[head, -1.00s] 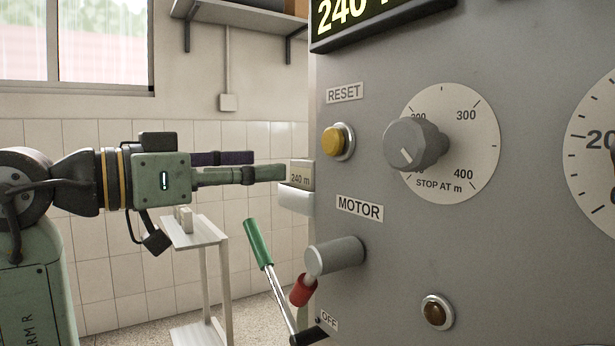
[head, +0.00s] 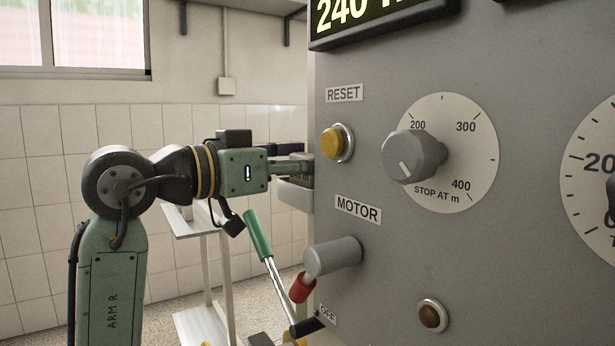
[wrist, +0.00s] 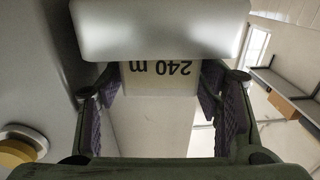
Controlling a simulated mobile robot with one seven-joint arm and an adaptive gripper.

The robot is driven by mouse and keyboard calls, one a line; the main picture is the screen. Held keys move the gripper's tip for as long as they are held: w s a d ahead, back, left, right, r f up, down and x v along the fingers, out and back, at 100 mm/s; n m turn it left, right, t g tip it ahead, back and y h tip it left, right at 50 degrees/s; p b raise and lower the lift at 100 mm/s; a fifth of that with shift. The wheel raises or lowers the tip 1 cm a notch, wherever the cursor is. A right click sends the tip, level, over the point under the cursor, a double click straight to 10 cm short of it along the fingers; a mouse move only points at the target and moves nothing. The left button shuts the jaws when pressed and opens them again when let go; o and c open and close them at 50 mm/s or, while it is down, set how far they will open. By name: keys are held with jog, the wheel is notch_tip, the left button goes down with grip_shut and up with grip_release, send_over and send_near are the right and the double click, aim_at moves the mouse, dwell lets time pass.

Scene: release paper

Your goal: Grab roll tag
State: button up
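The roll tag (wrist: 160,80) is a pale block marked "240 m", upside down in the wrist view. It sits against a smooth grey-white holder (wrist: 160,30) on the side of the machine. My gripper (wrist: 160,92) is open, with one purple-padded finger on each side of the tag. The gaps beside the tag look narrow, and I cannot tell whether a pad touches it. In the head view my gripper (head: 300,165) reaches the machine's left edge just above the holder (head: 296,195), and its fingers hide the tag.
The grey machine panel (head: 380,280) fills the right, with a yellow reset button (head: 335,142) and a stop dial (head: 415,157). A green-handled lever (head: 257,235) stands below my gripper. A white stand (head: 205,225) is behind my arm.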

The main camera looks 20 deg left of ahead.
jog(key=c, duration=0.9)
jog(key=shift+o, duration=0.2)
jog(key=shift+a+r, duration=0.1)
jog(key=shift+r, duration=0.1)
